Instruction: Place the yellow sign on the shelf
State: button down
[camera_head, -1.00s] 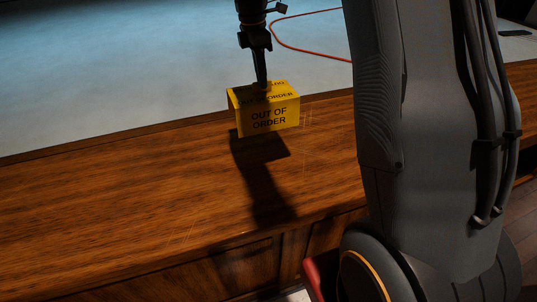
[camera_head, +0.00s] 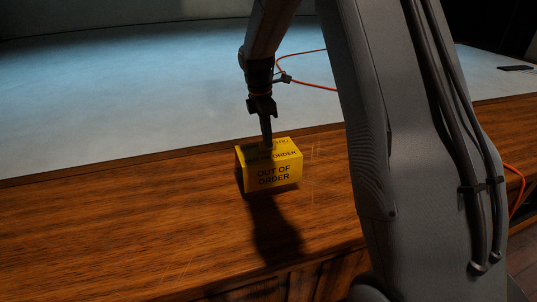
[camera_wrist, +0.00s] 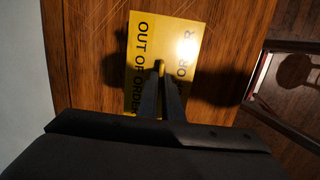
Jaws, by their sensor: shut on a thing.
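The yellow sign (camera_head: 272,174) is a box-like block with black "OUT OF ORDER" lettering. In the head view it is upright at or just above the wooden top (camera_head: 130,215); I cannot tell for certain whether it touches. Its shadow meets its lower edge. My gripper (camera_head: 267,143) points down and is shut on the sign's upper part. In the wrist view my gripper's fingers (camera_wrist: 161,68) are closed at the middle of the sign (camera_wrist: 142,50), with wood around it. The fingers hide part of the lettering.
A pale blue-grey surface (camera_head: 130,115) lies behind the wooden top, with an orange cable (camera_head: 310,85) and a small dark object (camera_head: 515,68) on it. The wooden top is clear to the left of the sign. My arm covers the right side.

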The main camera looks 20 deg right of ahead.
aim_at(267, 151)
jog(key=shift+f+p, duration=0.6)
jog(key=shift+f, duration=1.75)
jog(key=c, duration=1.9)
grip_release()
jog(key=shift+f, duration=0.15)
jog(key=shift+c, duration=0.2)
